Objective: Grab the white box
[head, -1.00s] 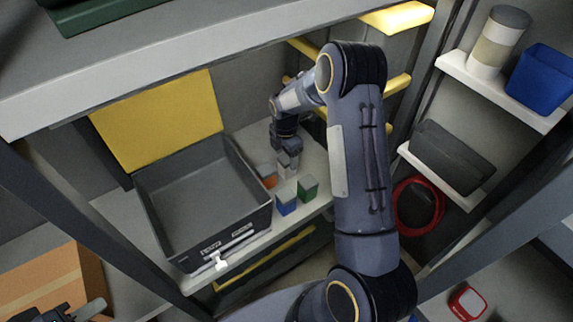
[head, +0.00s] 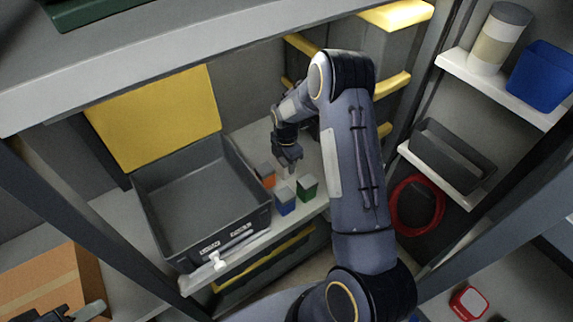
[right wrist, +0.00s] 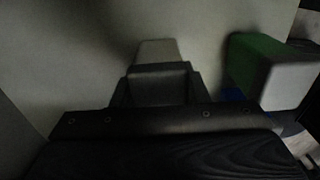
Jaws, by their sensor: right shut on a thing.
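The white box (right wrist: 157,50) shows in the right wrist view as a pale block at the far end of my right gripper (right wrist: 157,85). The fingers are shut on it, one at each side, and its near part is dim. In the head view the right gripper (head: 289,168) points down at the shelf among small coloured boxes. Only a little of the white box shows there below the fingertips. I cannot tell whether it touches the shelf. My left gripper (head: 72,312) is partly in view at the bottom left, away from the boxes; its opening is unclear.
A blue box (head: 285,200), a green box (head: 307,187) and an orange box (head: 265,175) stand close around the right gripper. The green box also shows in the wrist view (right wrist: 258,62). A grey bin (head: 262,215) stands left of them. The upper shelf (head: 230,50) overhangs.

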